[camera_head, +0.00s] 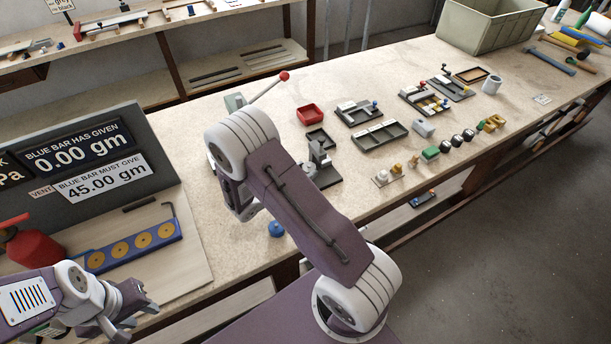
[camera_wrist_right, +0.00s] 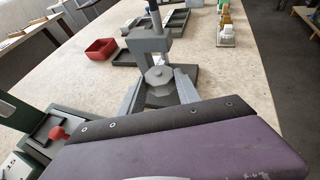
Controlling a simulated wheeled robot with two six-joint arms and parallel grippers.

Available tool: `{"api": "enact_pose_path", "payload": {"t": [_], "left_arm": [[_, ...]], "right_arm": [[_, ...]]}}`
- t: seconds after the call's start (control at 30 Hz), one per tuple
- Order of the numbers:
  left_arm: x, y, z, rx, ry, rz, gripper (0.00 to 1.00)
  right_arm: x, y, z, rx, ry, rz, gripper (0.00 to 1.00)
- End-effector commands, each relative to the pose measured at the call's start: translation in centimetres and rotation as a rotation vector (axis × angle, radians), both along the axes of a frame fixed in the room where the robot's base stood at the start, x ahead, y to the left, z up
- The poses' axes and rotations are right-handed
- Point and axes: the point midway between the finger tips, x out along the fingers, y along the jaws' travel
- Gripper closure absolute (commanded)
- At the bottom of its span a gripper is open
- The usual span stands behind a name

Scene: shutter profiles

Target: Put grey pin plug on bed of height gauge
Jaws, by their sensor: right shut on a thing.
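In the right wrist view my right gripper (camera_wrist_right: 159,84) is shut on a grey, faceted piece, the grey pin plug (camera_wrist_right: 160,76). The height gauge (camera_wrist_right: 150,42) stands just beyond the plug, with its grey upright frame and dark base. I cannot tell whether the plug touches the gauge's bed. In the head view the height gauge (camera_head: 319,155) stands right of my right arm, which hides the plug and the right fingertips. My left gripper (camera_head: 135,310) is at the lower left, open and empty, away from the gauge.
A red tray (camera_head: 311,114) and dark trays (camera_head: 380,135) lie behind the gauge. Small blocks (camera_head: 430,153) line the front edge. A display board (camera_head: 85,160) stands left. A green and grey device (camera_wrist_right: 48,130) with a red knob is at the left in the wrist view.

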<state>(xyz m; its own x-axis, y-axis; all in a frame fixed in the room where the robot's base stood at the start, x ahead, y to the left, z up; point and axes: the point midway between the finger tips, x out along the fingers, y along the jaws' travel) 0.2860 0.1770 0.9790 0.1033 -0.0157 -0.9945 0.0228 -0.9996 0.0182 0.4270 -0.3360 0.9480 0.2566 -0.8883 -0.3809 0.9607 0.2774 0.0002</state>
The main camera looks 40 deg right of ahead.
Motion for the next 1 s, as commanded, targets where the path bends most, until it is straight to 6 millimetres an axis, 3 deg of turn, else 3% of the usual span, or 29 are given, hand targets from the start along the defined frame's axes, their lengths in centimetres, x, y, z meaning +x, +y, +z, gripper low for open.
{"api": "enact_pose_path", "payload": {"t": [0.07,0.2,0.3,0.67,0.7,0.73,0.77,1.0], "left_arm": [[0.0,0.0,0.2,0.0,0.0,0.0,0.64],[0.0,0.0,0.3,0.0,0.0,0.0,0.64],[0.0,0.0,0.4,0.0,0.0,0.0,0.64],[0.0,0.0,-0.2,0.0,0.0,0.0,0.64],[0.0,0.0,0.0,0.0,0.0,0.0,0.64],[0.0,0.0,0.0,0.0,0.0,0.0,0.64],[0.0,0.0,0.0,0.0,0.0,0.0,0.64],[0.0,0.0,0.0,0.0,0.0,0.0,0.64]], "right_arm": [[0.1,-0.7,0.1,0.0,0.001,-0.004,1.0],[0.1,-0.8,-2.6,-0.002,0.006,0.0,1.0],[0.2,-0.7,-3.5,-0.001,0.002,0.001,1.0],[0.2,-0.7,-4.0,0.0,0.0,0.0,1.0],[0.2,-0.7,-3.9,0.0,0.0,0.0,0.52],[0.2,-0.7,-3.9,0.0,0.0,0.0,0.44],[0.2,-0.7,-3.9,0.0,0.0,0.0,0.39],[0.2,-0.7,-3.9,0.0,0.0,0.0,0.39]]}}
